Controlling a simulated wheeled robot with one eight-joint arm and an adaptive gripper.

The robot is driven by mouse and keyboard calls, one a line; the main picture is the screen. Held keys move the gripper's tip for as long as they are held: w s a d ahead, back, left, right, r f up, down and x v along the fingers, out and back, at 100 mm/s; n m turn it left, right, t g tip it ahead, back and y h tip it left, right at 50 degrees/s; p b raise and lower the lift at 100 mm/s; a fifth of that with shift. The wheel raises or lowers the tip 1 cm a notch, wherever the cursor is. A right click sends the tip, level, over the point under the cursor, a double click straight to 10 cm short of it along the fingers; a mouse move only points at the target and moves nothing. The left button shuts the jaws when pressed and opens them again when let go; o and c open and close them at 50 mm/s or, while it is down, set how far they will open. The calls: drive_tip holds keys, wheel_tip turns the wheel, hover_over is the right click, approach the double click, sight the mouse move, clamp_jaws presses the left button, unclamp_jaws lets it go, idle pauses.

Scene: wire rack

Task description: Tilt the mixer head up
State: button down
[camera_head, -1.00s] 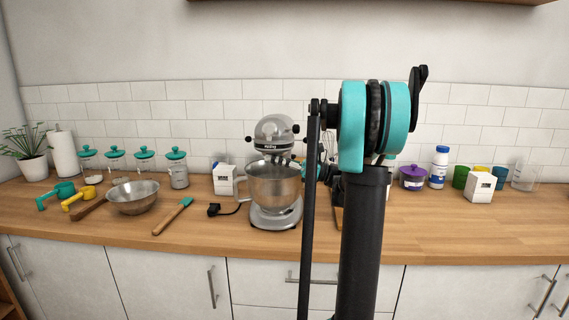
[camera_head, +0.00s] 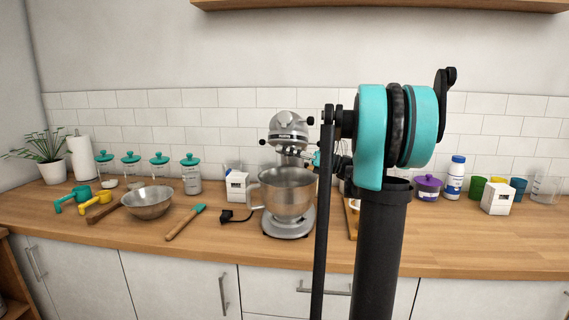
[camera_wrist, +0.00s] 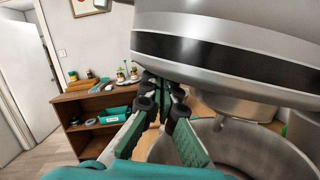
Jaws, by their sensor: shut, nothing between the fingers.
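The silver stand mixer stands on the wooden counter, its head (camera_head: 288,130) tilted up above the steel bowl (camera_head: 286,192), with a clear gap between them. In the wrist view the head (camera_wrist: 230,45) fills the top right, with its dark band showing, and the bowl (camera_wrist: 245,155) lies below it. My gripper (camera_wrist: 163,100) is shut and empty, with its fingers just under the head and above the bowl rim. I cannot tell whether they touch the head. In the head view my arm hides most of the gripper and the mixer's right side.
A white box (camera_head: 237,186) and a black plug (camera_head: 226,215) are left of the mixer. A spatula (camera_head: 187,222) and a metal bowl (camera_head: 149,201) lie farther left. A purple-lidded jar (camera_head: 428,188) and a white bottle (camera_head: 454,178) stand at right. The right front counter is clear.

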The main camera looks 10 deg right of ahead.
drive_tip(key=w+r+m, duration=0.1)
drive_tip(key=r, duration=0.2)
drive_tip(key=w+d+r+m, duration=0.1)
drive_tip(key=w+r+m, duration=0.1)
drive_tip(key=r, duration=0.1)
drive_tip(key=w+r+m+t+h, duration=0.1)
drive_tip(key=r, duration=0.2)
drive_tip(key=shift+w+d+r+m, duration=0.1)
drive_tip(key=shift+w+d+m, duration=0.15)
drive_tip(key=shift+w+m, duration=0.1)
drive_tip(key=shift+w+d+r, duration=0.15)
drive_tip(key=shift+w+r, duration=0.35)
drive_tip(key=shift+r, duration=0.1)
